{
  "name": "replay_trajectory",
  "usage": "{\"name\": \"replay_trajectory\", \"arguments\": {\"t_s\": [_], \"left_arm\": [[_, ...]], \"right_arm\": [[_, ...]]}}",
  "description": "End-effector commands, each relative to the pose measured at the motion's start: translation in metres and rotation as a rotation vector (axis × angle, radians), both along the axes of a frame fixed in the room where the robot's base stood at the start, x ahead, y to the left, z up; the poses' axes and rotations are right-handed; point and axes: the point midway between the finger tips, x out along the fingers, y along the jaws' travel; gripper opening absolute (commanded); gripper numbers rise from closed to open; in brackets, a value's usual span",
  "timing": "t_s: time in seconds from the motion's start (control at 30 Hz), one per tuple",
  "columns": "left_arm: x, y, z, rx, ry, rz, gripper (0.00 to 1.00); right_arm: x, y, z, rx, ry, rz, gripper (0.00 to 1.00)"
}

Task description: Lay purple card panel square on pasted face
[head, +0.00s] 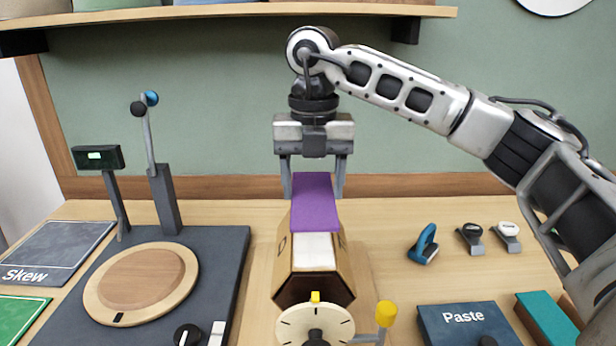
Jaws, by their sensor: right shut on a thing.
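A purple card panel (315,203) is in the middle of the head view, between the fingers of my right gripper (313,184). The gripper points down and is shut on the panel. The panel is over the far part of the top face of a wooden, many-sided lamp body (345,268). A pale, whitish face (313,251) shows in front of the panel's near edge. I cannot tell whether the panel touches the face or hovers just above it. My left gripper is not in view.
A round dial (316,330) with a yellow-knobbed crank (386,314) stands at the lamp body's near end. A turntable (140,284) on a dark base with a post is at left. A blue Paste box (465,325), a blue clip (424,244) and small tools are at right.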

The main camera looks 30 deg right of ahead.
Motion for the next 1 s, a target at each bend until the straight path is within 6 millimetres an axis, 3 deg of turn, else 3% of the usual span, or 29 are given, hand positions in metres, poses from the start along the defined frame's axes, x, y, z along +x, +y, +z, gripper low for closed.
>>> {"name": "replay_trajectory", "arguments": {"t_s": [0.53, 1.0], "left_arm": [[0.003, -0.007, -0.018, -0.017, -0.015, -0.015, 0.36], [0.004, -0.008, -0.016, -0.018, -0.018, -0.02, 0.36]], "right_arm": [[0.0, 0.0, -0.052, 0.0, 0.0, 0.002, 0.39], [0.0, 0.0, -0.057, 0.0, 0.0, 0.002, 0.39]]}}
